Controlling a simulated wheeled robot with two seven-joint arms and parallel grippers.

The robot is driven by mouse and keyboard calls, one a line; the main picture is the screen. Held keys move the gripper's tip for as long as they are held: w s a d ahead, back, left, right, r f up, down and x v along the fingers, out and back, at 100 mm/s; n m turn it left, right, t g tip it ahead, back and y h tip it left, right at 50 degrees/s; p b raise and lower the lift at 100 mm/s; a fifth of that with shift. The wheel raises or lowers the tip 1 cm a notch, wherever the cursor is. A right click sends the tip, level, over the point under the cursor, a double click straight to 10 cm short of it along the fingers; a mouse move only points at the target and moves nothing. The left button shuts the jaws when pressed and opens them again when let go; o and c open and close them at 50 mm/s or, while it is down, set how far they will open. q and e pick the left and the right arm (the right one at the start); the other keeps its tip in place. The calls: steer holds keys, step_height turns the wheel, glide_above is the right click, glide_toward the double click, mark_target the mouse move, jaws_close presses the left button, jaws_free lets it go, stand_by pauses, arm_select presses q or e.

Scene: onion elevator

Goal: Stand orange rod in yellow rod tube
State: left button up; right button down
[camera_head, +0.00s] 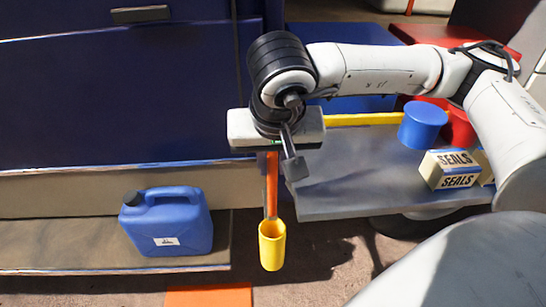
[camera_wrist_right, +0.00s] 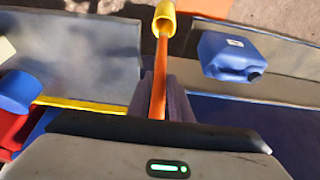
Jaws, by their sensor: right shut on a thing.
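My right gripper (camera_head: 273,150) is shut on the orange rod (camera_head: 271,185), which hangs upright below it. In the right wrist view the rod (camera_wrist_right: 159,75) runs out between the dark fingers (camera_wrist_right: 163,100). The yellow rod tube (camera_head: 272,246) stands upright with its open mouth up, at the rod's lower end. The rod's tip meets the mouth of the tube (camera_wrist_right: 165,18) in both views; I cannot tell how far inside it is. The tube's base and the rod's top are not clearly seen. My left gripper is not in view.
A blue jerrycan (camera_head: 168,222) stands on a low ledge left of the tube. A grey table (camera_head: 350,190) at the right holds a blue cylinder (camera_head: 423,125), a red object (camera_head: 458,128) and SEALS boxes (camera_head: 452,170). An orange floor patch (camera_head: 208,296) lies in front.

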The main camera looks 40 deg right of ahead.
step_height(320, 180, down, 2)
steer(key=shift+f+b, duration=0.1)
steer(key=shift+b, duration=0.35)
steer(key=b, duration=0.4)
glide_above(273, 210)
steer(key=f, duration=0.4)
steer(key=shift+s+a+f, duration=0.1)
steer(key=shift+s+a, duration=0.05)
steer(key=shift+s, duration=0.05)
step_height(273, 210, down, 3)
steer(key=b, duration=0.3)
steer(key=shift+f+b, duration=0.1)
steer(key=shift+b, duration=0.3)
steer(key=shift+f+b, duration=0.95)
steer(key=shift+b, duration=0.1)
steer(key=shift+f+b, duration=0.75)
steer(key=shift+f, duration=0.2)
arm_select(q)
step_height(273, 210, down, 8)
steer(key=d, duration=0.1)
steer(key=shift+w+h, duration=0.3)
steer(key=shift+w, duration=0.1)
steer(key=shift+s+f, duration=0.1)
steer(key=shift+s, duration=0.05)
